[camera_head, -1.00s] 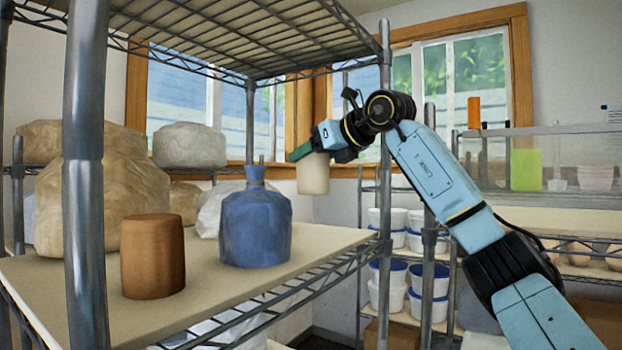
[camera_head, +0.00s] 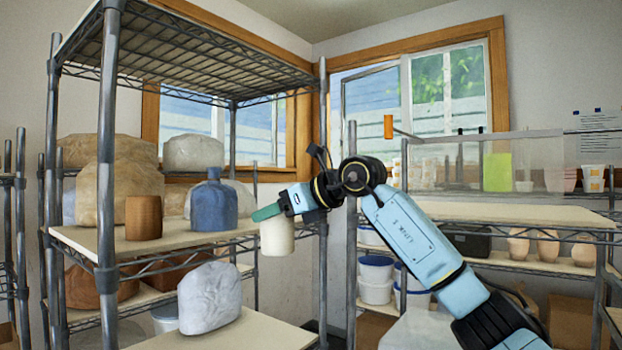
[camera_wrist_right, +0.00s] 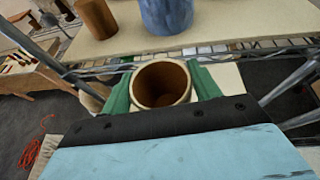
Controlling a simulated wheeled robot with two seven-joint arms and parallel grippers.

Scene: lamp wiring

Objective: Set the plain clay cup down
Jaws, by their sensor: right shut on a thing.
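The plain clay cup (camera_head: 277,237) is pale cream outside and hangs upright from my right gripper (camera_head: 267,213). In the right wrist view the cup (camera_wrist_right: 161,84) shows its open mouth and brown, empty-looking inside. The green fingers of my right gripper are shut on it from both sides. In the head view the cup is in the air at the right front of the wire shelf unit, apart from any surface I can make out. My left gripper is not in view.
A brown cylinder (camera_head: 143,217) and a blue bottle (camera_head: 214,206) stand on the middle shelf board (camera_head: 75,237). A grey wrapped lump (camera_head: 209,298) sits on the lower board (camera_head: 262,333). At the right, a rack has a largely bare board (camera_head: 500,212) with pale vessels (camera_head: 548,246) below.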

